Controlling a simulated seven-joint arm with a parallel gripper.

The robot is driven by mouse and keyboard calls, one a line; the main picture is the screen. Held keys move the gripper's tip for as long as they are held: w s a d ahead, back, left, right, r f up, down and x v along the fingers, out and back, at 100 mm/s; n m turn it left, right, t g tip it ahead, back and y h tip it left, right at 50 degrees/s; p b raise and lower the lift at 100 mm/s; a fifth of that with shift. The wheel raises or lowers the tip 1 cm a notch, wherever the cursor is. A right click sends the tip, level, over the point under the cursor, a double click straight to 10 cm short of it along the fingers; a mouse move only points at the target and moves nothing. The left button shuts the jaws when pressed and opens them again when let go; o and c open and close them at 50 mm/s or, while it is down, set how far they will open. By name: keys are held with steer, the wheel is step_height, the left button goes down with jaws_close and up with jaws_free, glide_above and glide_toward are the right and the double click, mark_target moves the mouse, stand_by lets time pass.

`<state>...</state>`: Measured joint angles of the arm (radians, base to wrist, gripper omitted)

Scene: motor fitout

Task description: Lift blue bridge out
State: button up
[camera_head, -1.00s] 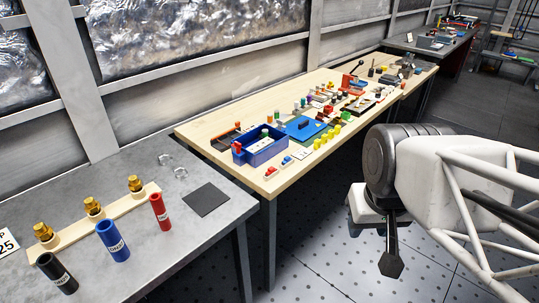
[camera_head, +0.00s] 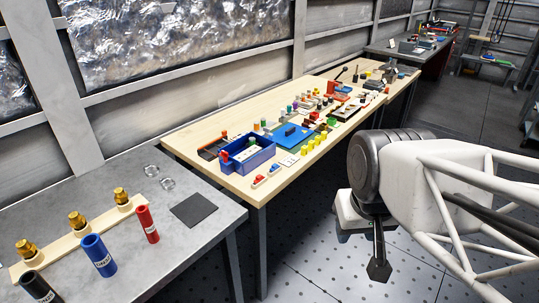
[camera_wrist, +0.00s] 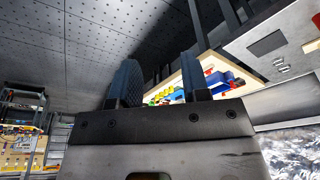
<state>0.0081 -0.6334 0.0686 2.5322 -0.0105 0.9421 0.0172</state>
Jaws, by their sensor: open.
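A small blue piece on a pale base (camera_head: 274,168) sits near the front edge of the wooden bench, beside a similar red one (camera_head: 259,180). A dark blue block (camera_head: 291,131) stands on a flat blue plate (camera_head: 302,141) behind them. I cannot tell from this distance which blue piece is the bridge. My gripper (camera_wrist: 157,75) is open and empty, its two dark fingers apart in the wrist view. In the head view its black fingers (camera_head: 378,268) hang over the floor, right of the bench and well away from the blue pieces.
A blue open bin (camera_head: 262,160) stands on the wooden bench (camera_head: 190,146), with yellow pieces (camera_head: 312,145) and many small parts further back. The nearer grey table (camera_head: 185,250) holds brass fittings, a red, a blue and a black tube, and a dark mat (camera_head: 195,210). Open floor lies around my gripper.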

steer(key=shift+o, duration=0.6)
steer(key=w+a+m+g, duration=0.1)
steer(key=w+a+m, duration=0.1)
steer(key=w, duration=1.2)
steer(key=w+a+m, duration=0.1)
steer(key=w+m, duration=0.1)
steer(key=w, duration=1.3)
steer(key=w+a+f+m, duration=0.1)
steer(key=w+a+f, duration=0.1)
steer(key=w+f, duration=0.3)
steer(key=w+a+f+m+g, duration=0.1)
steer(key=w+f, duration=0.4)
steer(key=w, duration=0.6)
steer(key=w+a+f+m, duration=0.2)
steer(key=w+f, duration=0.4)
steer(key=w, duration=0.2)
steer(key=shift+a+f+m+g, duration=0.1)
steer(key=shift+a+m+g, duration=0.2)
steer(key=shift+m, duration=0.1)
steer(key=shift+w+f, duration=0.25)
